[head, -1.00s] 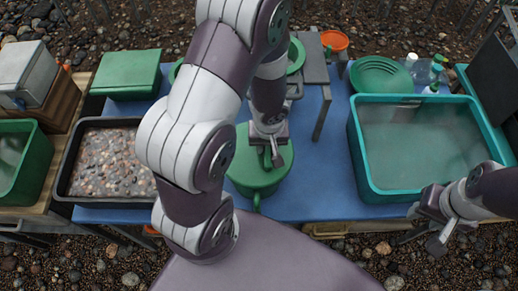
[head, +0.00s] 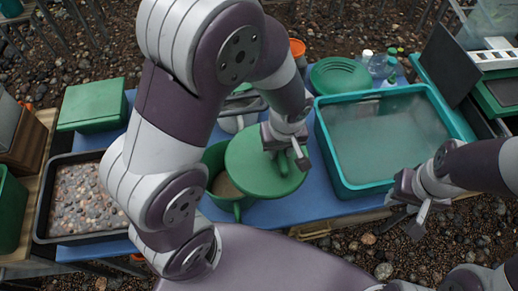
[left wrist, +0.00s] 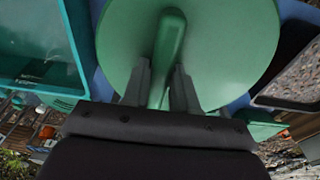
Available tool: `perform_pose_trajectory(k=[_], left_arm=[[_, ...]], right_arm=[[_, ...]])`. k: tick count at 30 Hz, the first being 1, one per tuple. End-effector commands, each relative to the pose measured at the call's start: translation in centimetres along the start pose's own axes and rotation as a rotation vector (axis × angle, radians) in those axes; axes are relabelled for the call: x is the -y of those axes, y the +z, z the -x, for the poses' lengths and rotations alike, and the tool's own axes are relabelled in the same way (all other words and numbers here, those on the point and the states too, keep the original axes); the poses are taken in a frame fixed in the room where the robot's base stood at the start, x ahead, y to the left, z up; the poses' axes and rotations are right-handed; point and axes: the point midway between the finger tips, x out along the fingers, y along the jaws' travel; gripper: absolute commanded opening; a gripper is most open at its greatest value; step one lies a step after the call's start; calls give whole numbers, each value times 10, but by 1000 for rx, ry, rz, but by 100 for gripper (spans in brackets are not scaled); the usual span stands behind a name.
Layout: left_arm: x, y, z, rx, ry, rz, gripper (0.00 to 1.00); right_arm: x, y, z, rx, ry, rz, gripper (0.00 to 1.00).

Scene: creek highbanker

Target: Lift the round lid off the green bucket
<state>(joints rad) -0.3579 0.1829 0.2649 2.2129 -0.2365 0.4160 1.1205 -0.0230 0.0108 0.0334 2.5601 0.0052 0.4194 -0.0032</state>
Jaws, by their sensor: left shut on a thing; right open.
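The round green lid (head: 257,174) is off to the right of the green bucket (head: 218,204) in the head view and partly overlaps its opening. Brownish contents (head: 226,186) show in the bucket's uncovered part. My left gripper (head: 290,158) is shut on the lid's handle. In the left wrist view the bar handle (left wrist: 168,50) stands between the two fingers, with the lid (left wrist: 215,45) filling the middle. The lid's exact height above the bucket is hard to tell. My right gripper (head: 408,214) is open and empty, in front of the teal tub.
The teal tub (head: 325,150) of cloudy water stands right of the lid on the blue table (head: 313,192). A black tray (head: 42,225) of pebbles is at the left. A green pan (head: 340,75) and bottles (head: 382,65) stand behind the tub.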

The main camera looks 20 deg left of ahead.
Motion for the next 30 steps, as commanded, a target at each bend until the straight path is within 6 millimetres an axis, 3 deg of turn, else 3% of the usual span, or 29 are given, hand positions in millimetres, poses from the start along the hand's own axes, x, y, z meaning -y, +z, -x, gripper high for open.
perform_pose_trajectory(k=[4,16,25,30], left_arm=[[-9,4,10,0,0,0,10],[-10,0,38,0,0,1,10],[-9,0,37,0,-1,1,10],[-4,-8,24,-1,-3,37,10]], right_arm=[[0,0,1,0,0,0,43],[0,-3,24,0,0,0,43],[0,-3,23,0,0,0,43],[0,-1,6,0,0,0,43]])
